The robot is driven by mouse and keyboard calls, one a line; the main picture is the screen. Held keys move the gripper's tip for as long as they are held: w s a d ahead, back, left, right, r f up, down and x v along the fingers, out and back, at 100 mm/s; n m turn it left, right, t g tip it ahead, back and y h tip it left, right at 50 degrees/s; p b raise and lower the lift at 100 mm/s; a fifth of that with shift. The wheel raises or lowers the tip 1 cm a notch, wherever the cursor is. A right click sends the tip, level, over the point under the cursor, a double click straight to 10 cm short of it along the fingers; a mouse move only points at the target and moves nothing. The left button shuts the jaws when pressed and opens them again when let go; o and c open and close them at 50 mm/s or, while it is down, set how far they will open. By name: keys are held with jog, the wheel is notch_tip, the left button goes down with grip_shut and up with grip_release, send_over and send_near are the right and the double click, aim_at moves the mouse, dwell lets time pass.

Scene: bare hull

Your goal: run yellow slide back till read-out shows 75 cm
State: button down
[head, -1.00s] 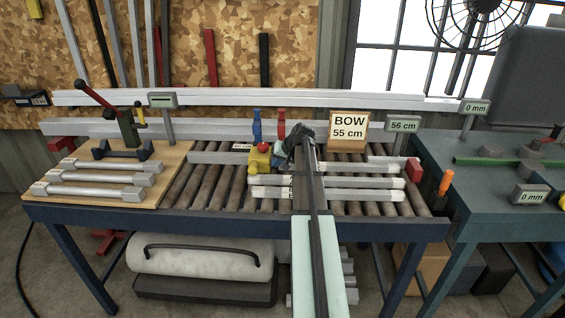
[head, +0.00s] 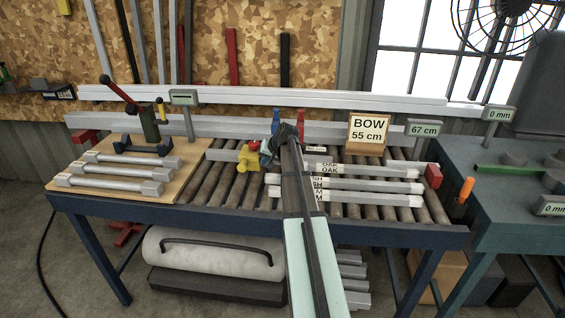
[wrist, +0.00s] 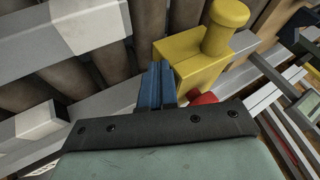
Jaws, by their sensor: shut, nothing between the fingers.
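The yellow slide (head: 249,157), a block with a round knob, sits on the pale rail across the roller table. It shows large in the wrist view (wrist: 197,62). My gripper (head: 266,154) is at the slide's right side. Its blue fingers (wrist: 157,84) are shut and empty, close against the yellow block; I cannot tell whether they touch. The read-out (head: 424,129) at the right end of the table shows 67 cm. A sign (head: 368,132) behind the rollers reads BOW 55 cm.
Labelled pale bars (head: 370,185) lie across the rollers right of my arm. A wooden board (head: 185,182) with several grey bars is at the left. A red block (head: 433,176) is at the rail's right end. Blue and red upright pieces (head: 300,122) stand behind the gripper.

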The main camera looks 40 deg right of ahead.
aim_at(246, 159)
jog(key=w+a, duration=0.5)
jog(key=shift+w+a, duration=0.2)
jog(key=shift+w, duration=0.05)
jog(key=shift+s, duration=0.1)
